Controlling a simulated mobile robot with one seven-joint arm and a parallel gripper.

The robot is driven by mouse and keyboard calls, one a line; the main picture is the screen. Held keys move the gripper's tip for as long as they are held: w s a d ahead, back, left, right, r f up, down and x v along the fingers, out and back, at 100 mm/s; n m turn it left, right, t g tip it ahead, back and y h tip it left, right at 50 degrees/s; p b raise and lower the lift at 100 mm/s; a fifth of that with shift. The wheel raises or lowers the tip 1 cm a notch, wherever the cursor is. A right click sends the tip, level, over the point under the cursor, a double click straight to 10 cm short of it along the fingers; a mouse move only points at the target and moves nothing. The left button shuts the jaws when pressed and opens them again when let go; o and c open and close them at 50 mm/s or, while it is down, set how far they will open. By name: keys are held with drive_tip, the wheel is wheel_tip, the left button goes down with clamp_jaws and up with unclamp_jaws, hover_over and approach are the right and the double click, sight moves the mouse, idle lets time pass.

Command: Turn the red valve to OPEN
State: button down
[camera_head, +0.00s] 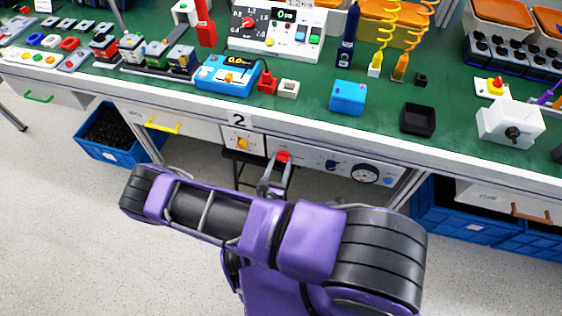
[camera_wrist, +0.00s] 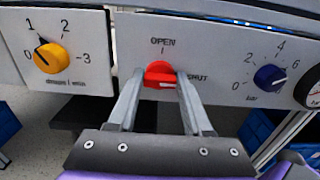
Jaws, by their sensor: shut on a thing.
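The red valve (camera_wrist: 160,74) is a small knob on a white panel (camera_wrist: 215,55), with OPEN printed above it and SHUT to its right. A small white mark on the knob lies at its lower right, on the side of SHUT. My gripper (camera_wrist: 161,77) is shut on the red valve, one finger at its left and one at its right. In the head view the red valve (camera_head: 283,155) shows just beyond my gripper (camera_head: 279,164), under the front edge of the bench. The fingers and part of the SHUT label overlap in the wrist view.
A yellow knob (camera_wrist: 50,58) with a numbered scale is left of the valve. A blue knob (camera_wrist: 269,77) and a gauge (camera_wrist: 313,91) are to its right. The green bench (camera_head: 300,105) above carries many devices. Blue crates (camera_head: 100,135) stand below at both sides.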

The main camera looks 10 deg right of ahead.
drive_tip(key=n+b, duration=0.1)
drive_tip(key=n, duration=0.3)
drive_tip(key=shift+a+f+n, duration=0.1)
drive_tip(key=shift+n, duration=0.3)
drive_tip(key=n+b, duration=0.1)
drive_tip(key=n, duration=0.3)
drive_tip(key=shift+n, duration=0.3)
drive_tip(key=n+b, duration=0.1)
drive_tip(key=n, duration=0.3)
drive_tip(key=shift+f, duration=0.1)
drive_tip(key=shift+a+n, duration=0.1)
drive_tip(key=shift+n, duration=2.2)
drive_tip(key=shift+b, duration=0.3)
drive_tip(key=shift+c, duration=1.6)
unclamp_jaws()
